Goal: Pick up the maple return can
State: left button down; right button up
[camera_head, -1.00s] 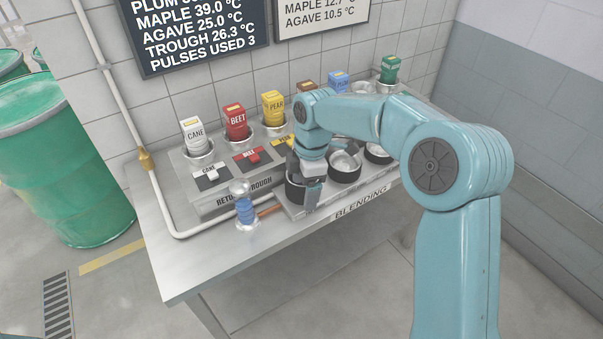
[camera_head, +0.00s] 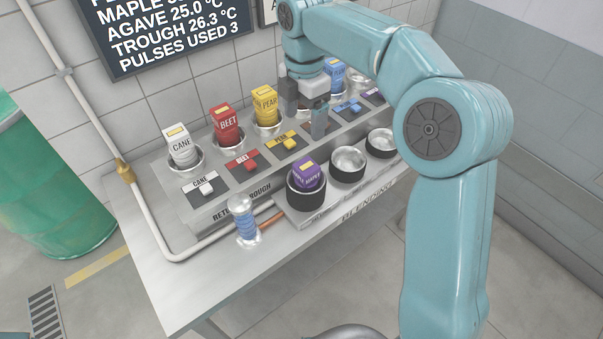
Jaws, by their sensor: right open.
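My right gripper (camera_head: 304,110) is open above the back row of cans, between the yellow PEAR can (camera_head: 265,105) and the blue can (camera_head: 333,77). The brown can that stood in this part of the row is hidden behind my gripper and arm, so the maple can cannot be made out. I cannot tell whether the fingers stand around it. My left gripper is not in view.
The white CANE can (camera_head: 181,146) and red BEET can (camera_head: 227,125) stand left in the row. A purple can (camera_head: 307,175) sits in a black cup at the front. A blue-banded fitting (camera_head: 245,225) stands at the table's front. The table's left front is clear.

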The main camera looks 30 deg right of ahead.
aim_at(306, 166)
jog(key=f, duration=0.2)
jog(key=s+f, duration=0.1)
jog(key=f, duration=0.2)
jog(key=shift+f, duration=0.1)
jog(key=f, duration=0.3)
jog(key=w+f, duration=0.1)
jog(key=f, duration=0.1)
jog(key=shift+a, duration=0.25)
jog(key=shift+s+f, duration=0.15)
jog(key=shift+f, duration=0.1)
jog(key=shift+s+d+f, duration=0.2)
jog(key=shift+s, duration=0.05)
jog(key=f, duration=0.3)
jog(key=f+p, duration=0.1)
jog(key=shift+w+d+f, duration=0.15)
jog(key=shift+w+f, duration=0.1)
jog(key=shift+f, duration=0.15)
jog(key=shift+s+f, duration=0.1)
jog(key=shift+f, duration=0.05)
jog(key=shift+s+d, duration=0.1)
jog(key=shift+s, duration=0.1)
jog(key=shift+w, duration=0.2)
jog(key=c, duration=1)
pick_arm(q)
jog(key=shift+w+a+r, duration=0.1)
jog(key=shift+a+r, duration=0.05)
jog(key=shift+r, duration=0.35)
pick_arm(e)
grip_shut()
